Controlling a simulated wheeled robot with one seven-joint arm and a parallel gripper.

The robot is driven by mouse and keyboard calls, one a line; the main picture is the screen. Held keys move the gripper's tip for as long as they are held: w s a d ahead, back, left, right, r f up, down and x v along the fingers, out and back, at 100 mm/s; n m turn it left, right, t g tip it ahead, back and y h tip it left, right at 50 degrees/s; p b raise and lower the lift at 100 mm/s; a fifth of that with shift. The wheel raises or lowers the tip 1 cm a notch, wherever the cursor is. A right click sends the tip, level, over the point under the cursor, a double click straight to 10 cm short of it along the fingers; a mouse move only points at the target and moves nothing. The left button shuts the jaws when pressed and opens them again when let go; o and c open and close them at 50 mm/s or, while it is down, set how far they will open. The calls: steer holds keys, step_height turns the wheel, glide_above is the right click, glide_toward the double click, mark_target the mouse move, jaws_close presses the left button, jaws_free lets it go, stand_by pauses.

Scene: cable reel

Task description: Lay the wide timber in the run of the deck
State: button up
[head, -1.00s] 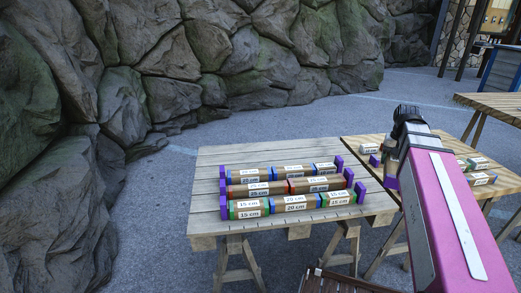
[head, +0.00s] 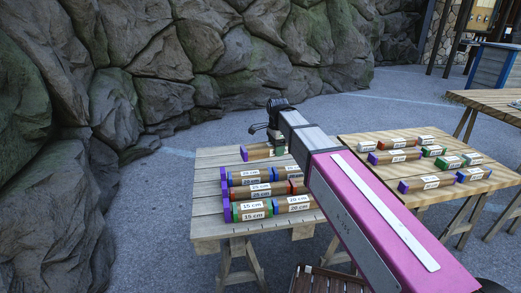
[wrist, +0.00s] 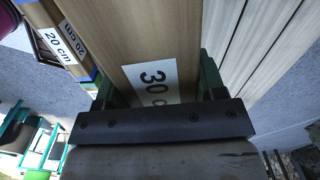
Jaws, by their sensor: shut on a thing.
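My gripper (head: 278,143) is over the far part of the pale plank table (head: 207,155), shut on a wide timber. In the head view the timber's brown body (head: 258,152) shows left of my gripper, with a purple end. I cannot tell whether it touches the table. In the wrist view the timber (wrist: 130,35) runs between the two fingers, with a label that reads 30 and is partly covered. Rows of timbers (head: 250,191) with purple end pieces lie nearer on the same table. My arm hides their right part.
A second table (head: 405,190) at the right holds several loose labelled timbers (head: 425,183). In the wrist view a 20 cm timber (wrist: 60,45) lies left of the held one, and bare planks (wrist: 265,40) show at its right. A rock wall (head: 190,60) stands behind.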

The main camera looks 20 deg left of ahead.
mark_target(260, 144)
steer(key=shift+m, duration=0.8)
steer(key=a, duration=0.2)
steer(key=s+a, duration=0.1)
steer(key=a, duration=0.1)
steer(key=s+a, duration=0.1)
steer(key=a, duration=0.1)
steer(key=shift+f, duration=4.35)
steer(key=shift+f, duration=0.3)
steer(key=o, duration=1.2)
step_height(260, 144, up, 11)
steer(key=shift+s+f, duration=0.1)
steer(key=shift+f, duration=0.05)
